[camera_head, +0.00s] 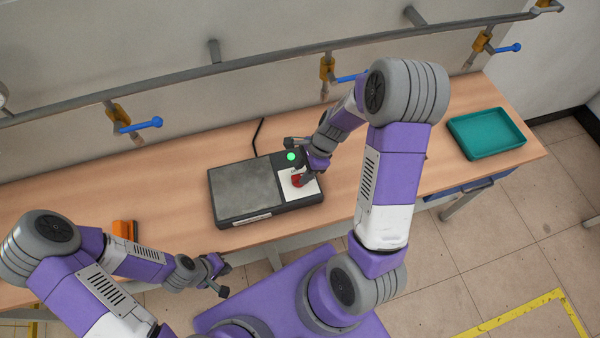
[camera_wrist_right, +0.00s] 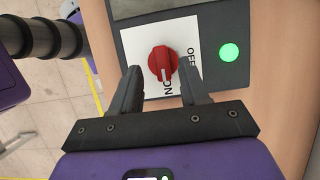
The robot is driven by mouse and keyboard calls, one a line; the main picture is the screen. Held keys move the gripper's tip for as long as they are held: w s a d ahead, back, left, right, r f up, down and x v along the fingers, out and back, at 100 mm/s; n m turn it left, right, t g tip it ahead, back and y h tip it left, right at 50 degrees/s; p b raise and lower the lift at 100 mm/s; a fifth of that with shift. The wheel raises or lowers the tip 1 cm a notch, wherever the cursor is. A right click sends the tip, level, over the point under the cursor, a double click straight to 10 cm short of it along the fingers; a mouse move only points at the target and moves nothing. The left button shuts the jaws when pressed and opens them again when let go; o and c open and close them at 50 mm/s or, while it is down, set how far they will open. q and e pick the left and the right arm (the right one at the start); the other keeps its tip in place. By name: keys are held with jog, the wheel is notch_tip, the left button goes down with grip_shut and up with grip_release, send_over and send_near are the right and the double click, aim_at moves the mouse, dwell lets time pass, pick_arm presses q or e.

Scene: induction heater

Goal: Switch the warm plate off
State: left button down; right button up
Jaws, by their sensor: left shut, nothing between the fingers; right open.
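The warm plate (camera_head: 245,190) is a dark box with a grey top on the wooden bench. A lit green lamp (camera_head: 291,156) and a red knob (camera_head: 297,181) are on its right side. In the right wrist view the red knob (camera_wrist_right: 160,62) sits on a white label, its white mark pointing toward the ON lettering; the green lamp (camera_wrist_right: 229,53) glows. My right gripper (camera_wrist_right: 161,68) is open, with its fingers on either side of the knob; contact cannot be told. My left gripper (camera_head: 220,275) is shut and empty, in front of the bench edge.
A teal tray (camera_head: 487,133) stands at the bench's right end. An orange object (camera_head: 125,230) lies at the left, behind my left arm. A pipe with blue-handled valves (camera_head: 140,125) runs along the wall. The bench between plate and tray is clear.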

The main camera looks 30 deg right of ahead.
jog(key=shift+x, duration=1.1)
jog(key=shift+w, duration=0.1)
jog(key=shift+c, duration=0.3)
grip_shut()
